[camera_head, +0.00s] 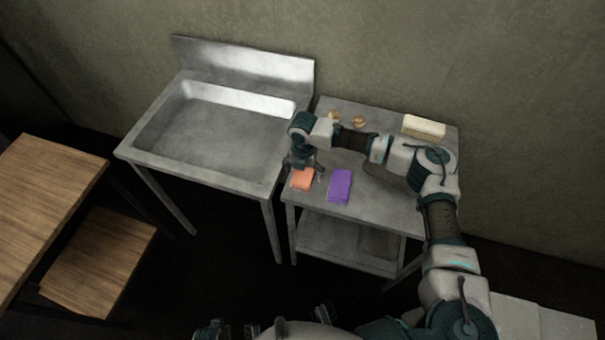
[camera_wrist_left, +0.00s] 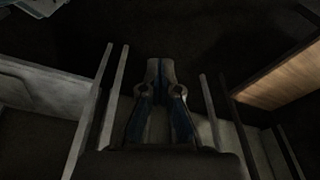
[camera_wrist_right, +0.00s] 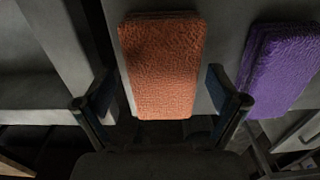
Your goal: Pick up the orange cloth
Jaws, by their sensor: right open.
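The orange cloth (camera_head: 302,179) lies flat near the front left corner of the grey metal table (camera_head: 378,216). My right gripper (camera_head: 303,170) is above it, pointing down. In the right wrist view the orange cloth (camera_wrist_right: 163,65) lies ahead, between the spread fingers of the right gripper (camera_wrist_right: 158,88). That gripper is open and holds nothing; whether a finger touches the cloth cannot be told. In the left wrist view my left gripper (camera_wrist_left: 161,72) has its fingertips together, with nothing visible between them, away from the cloth.
A purple cloth (camera_head: 340,186) lies just right of the orange one, and also shows in the right wrist view (camera_wrist_right: 280,68). A metal sink (camera_head: 205,140) stands to the left. A pale block (camera_head: 424,127) and small brown items (camera_head: 358,122) sit at the table's back. A wooden table (camera_head: 45,185) is far left.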

